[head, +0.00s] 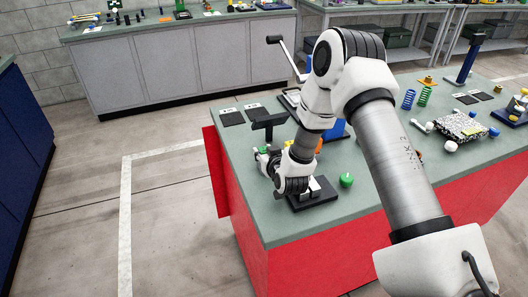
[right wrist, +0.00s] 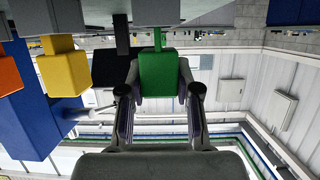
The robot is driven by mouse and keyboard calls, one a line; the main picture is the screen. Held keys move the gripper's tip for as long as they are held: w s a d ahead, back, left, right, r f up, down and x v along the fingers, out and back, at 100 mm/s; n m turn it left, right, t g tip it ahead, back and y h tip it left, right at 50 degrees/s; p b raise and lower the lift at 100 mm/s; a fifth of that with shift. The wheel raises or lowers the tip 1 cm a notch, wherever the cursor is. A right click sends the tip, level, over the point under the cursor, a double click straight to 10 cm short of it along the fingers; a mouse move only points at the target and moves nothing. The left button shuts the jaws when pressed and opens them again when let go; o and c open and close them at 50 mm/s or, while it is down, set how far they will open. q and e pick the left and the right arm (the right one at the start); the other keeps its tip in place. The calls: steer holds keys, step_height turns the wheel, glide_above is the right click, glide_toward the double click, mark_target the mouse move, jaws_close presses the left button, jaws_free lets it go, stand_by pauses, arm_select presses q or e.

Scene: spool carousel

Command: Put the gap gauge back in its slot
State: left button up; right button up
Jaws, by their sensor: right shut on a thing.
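My right gripper (head: 268,163) is over the near left end of the green-topped bench. In the right wrist view, it (right wrist: 158,95) is shut on a green block (right wrist: 157,72), one finger on each side. The block looks like the handle of the gap gauge; a thin green stem runs from its far end, and the rest is hidden. A little green (head: 262,150) shows at the fingers in the head view. A yellow block (right wrist: 63,74) and an orange block (right wrist: 9,75) stand by a blue body (right wrist: 42,125). I cannot make out the slot. My left gripper is out of view.
The bench (head: 235,150) has a black base (head: 316,197) with a white part close to the gripper, and a green knob (head: 346,180) right of it. A black T-shaped thing (head: 268,122) rises behind the gripper.

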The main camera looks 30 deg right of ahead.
steer(key=o, duration=1.1)
steer(key=v, duration=1.2)
